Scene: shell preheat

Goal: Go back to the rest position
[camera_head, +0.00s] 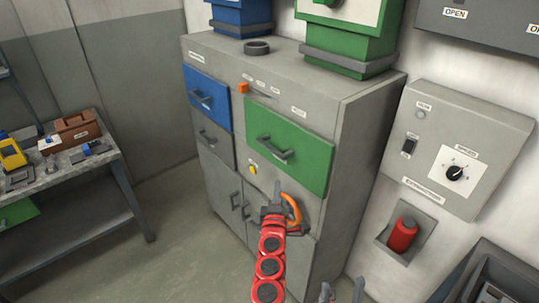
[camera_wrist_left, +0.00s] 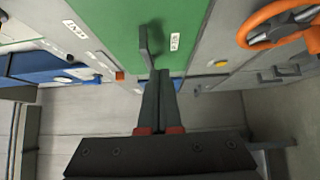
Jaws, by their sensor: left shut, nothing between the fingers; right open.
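My left gripper (camera_head: 277,187) is at the end of the red arm, in front of the grey cabinet (camera_head: 362,140), below the green drawer (camera_head: 310,158). In the left wrist view its fingers (camera_wrist_left: 160,78) are together and empty, pointing toward the green drawer (camera_wrist_left: 115,28) and its handle (camera_wrist_left: 150,48). I cannot tell whether the fingertips touch the handle. My right gripper (camera_head: 343,291) shows only by its fingertips at the bottom edge of the head view, apart and empty.
An orange handwheel (camera_head: 294,211) is close beside the left gripper; it also shows in the left wrist view (camera_wrist_left: 268,38). A blue drawer (camera_head: 208,97) is left of the green one. A workbench (camera_head: 62,171) stands left. A control box (camera_head: 444,150) is on the right wall.

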